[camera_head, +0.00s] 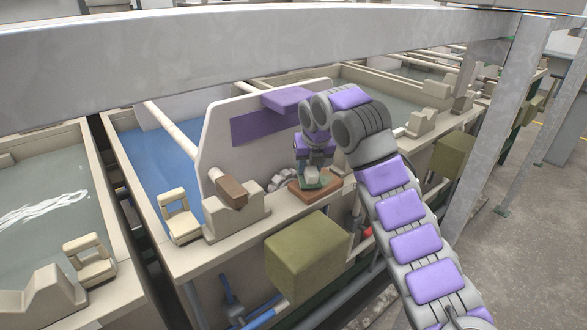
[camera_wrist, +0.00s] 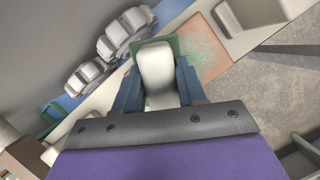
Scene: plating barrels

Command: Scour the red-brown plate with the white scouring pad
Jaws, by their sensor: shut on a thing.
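The red-brown plate (camera_head: 299,190) lies flat on the tank's front rim. In the wrist view the plate (camera_wrist: 204,50) shows blotchy green marks across its face. My gripper (camera_head: 315,163) points down over the plate. Its two blue fingers are shut on the white scouring pad (camera_wrist: 158,75), a white block with a green layer (camera_wrist: 150,43) around its base. In the head view the pad (camera_head: 312,179) sits at the plate, seemingly on its upper side; exact contact is hard to tell. The pad and gripper hide part of the plate.
A blue-liquid tank (camera_head: 150,155) lies behind the rim, with a large pale panel (camera_head: 215,130) standing over it. Pale gear-like parts (camera_wrist: 130,25) sit close beside the plate. A brown block (camera_head: 231,192) rests left on a pale support. An olive box (camera_head: 305,257) protrudes in front.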

